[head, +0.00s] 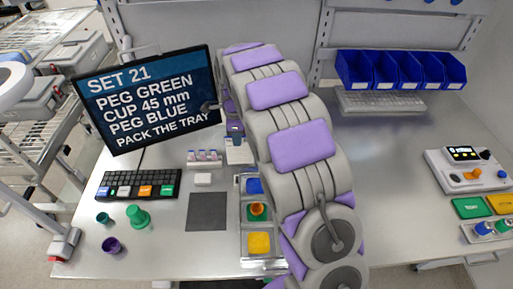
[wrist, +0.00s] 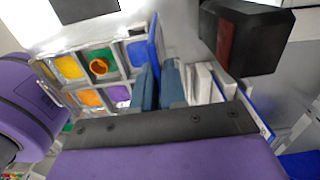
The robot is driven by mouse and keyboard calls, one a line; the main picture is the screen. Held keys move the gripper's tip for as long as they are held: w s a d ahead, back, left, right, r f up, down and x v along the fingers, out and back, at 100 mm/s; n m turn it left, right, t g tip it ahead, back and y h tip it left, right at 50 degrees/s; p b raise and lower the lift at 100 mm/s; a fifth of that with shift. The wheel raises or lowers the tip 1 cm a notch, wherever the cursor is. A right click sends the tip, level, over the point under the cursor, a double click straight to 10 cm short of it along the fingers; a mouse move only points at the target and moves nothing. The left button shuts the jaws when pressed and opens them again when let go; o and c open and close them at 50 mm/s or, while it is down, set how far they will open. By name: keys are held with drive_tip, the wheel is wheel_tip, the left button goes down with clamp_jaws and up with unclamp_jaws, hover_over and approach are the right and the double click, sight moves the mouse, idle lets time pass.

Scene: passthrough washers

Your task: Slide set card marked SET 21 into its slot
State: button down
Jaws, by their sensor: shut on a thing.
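My gripper (wrist: 158,88) shows its two blue fingers in the wrist view, shut on a thin blue-edged card (wrist: 155,42) that stands up beyond the fingertips. No marking on the card can be read. A tray (head: 243,233) with coloured compartments lies on the bench in the head view; the tray is also left of the fingers in the wrist view (wrist: 85,82). An orange cup-like piece (head: 257,209) sits in its green compartment. In the head view my arm hides most of the gripper. The card's slot cannot be made out for certain.
A monitor (head: 148,98) reads SET 21, peg green, cup 45 mm, peg blue. Blue bins (head: 400,70) stand at the back right.

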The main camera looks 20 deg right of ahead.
drive_tip(key=w+d+r, duration=0.1)
drive_tip(key=w+d, duration=0.1)
drive_tip(key=d, duration=0.7)
drive_tip(key=w+d+r, duration=0.2)
drive_tip(key=d, duration=0.7)
drive_tip(key=shift+s+a+f+b, duration=0.1)
drive_tip(key=shift+a+f+b, duration=0.15)
drive_tip(key=shift+f, duration=0.6)
drive_tip(key=shift+w+a+f+b, duration=0.1)
drive_tip(key=shift+a+f+b, duration=0.2)
drive_tip(key=shift+f, duration=0.5)
drive_tip(key=shift+s+a+f+b, duration=0.1)
drive_tip(key=shift+a+f+b, duration=0.15)
drive_tip(key=shift+f, duration=0.6)
drive_tip(key=shift+d, duration=0.1)
drive_tip(key=shift+d, duration=0.5)
drive_tip(key=shift+a+p, duration=0.3)
drive_tip(key=shift+f, duration=2.15)
